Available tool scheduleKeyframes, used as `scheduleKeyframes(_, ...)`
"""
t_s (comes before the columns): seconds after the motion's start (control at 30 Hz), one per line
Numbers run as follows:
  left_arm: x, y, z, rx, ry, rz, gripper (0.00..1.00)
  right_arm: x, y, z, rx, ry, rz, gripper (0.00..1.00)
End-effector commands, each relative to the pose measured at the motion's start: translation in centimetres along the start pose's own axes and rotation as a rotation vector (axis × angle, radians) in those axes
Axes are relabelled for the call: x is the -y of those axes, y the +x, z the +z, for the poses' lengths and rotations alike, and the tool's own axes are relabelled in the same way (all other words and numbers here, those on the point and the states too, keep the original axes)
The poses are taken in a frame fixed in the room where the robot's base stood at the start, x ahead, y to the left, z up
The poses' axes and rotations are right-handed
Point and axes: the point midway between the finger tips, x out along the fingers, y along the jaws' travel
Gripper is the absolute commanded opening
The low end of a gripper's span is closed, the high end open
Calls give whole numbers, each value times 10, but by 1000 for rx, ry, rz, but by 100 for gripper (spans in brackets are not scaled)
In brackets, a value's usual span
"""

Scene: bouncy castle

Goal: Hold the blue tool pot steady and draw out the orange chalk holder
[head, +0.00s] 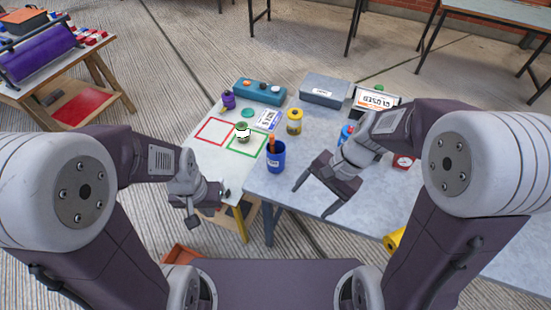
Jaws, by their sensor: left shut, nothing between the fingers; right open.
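The blue tool pot (276,160) stands upright on the grey table near its left front edge. The orange chalk holder (270,143) stands in the pot, its upper end showing above the rim and its lower part hidden inside. My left gripper (208,207) is shut and empty, in front of the table edge, left of the pot and lower in the picture, apart from it. My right gripper (315,202) is open and empty over the table's front part, right of the pot, with its fingers pointing toward the lower left.
A yellow pot (294,123) stands behind the blue pot. A small green-and-white jar (243,131) is by the green outlined square (247,143), next to a red outlined square (215,132). A teal case (260,91) and a grey box (325,90) line the back.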

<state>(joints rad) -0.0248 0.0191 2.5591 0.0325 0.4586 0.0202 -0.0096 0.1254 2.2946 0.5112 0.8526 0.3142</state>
Motion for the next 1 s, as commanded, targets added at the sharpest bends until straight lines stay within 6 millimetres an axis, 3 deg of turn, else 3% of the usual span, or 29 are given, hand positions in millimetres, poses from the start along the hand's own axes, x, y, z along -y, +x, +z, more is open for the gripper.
scheduleKeyframes(0.03, 0, 16, 2, 1, 0, 0, 0, 26, 13, -8, 89, 135, -76, 80)
scheduleKeyframes(0.17, 1, 41, 5, 1, 0, 0, 0, 97, 24, -38, 343, 449, -292, 80)
scheduleKeyframes(0.2, 1, 50, 6, 1, 0, 0, 0, 115, 28, -55, 418, 529, -359, 80)
scheduleKeyframes(0.3, 1, 72, 8, 1, 0, 0, 0, 144, 40, -107, 581, 697, -519, 80)
scheduleKeyframes(0.4, 2, 89, 10, 1, 0, 0, 0, 147, 61, -160, 668, 810, -638, 80)
scheduleKeyframes(0.53, 2, 102, 11, 1, 0, 0, 0, 127, 97, -202, 695, 907, -682, 80)
scheduleKeyframes(0.7, 2, 112, 12, 1, 0, 0, 0, 101, 131, -218, 718, 986, -669, 80)
scheduleKeyframes(1.0, 2, 116, 12, 1, 0, 0, 0, 97, 138, -222, 717, 1004, -672, 80)
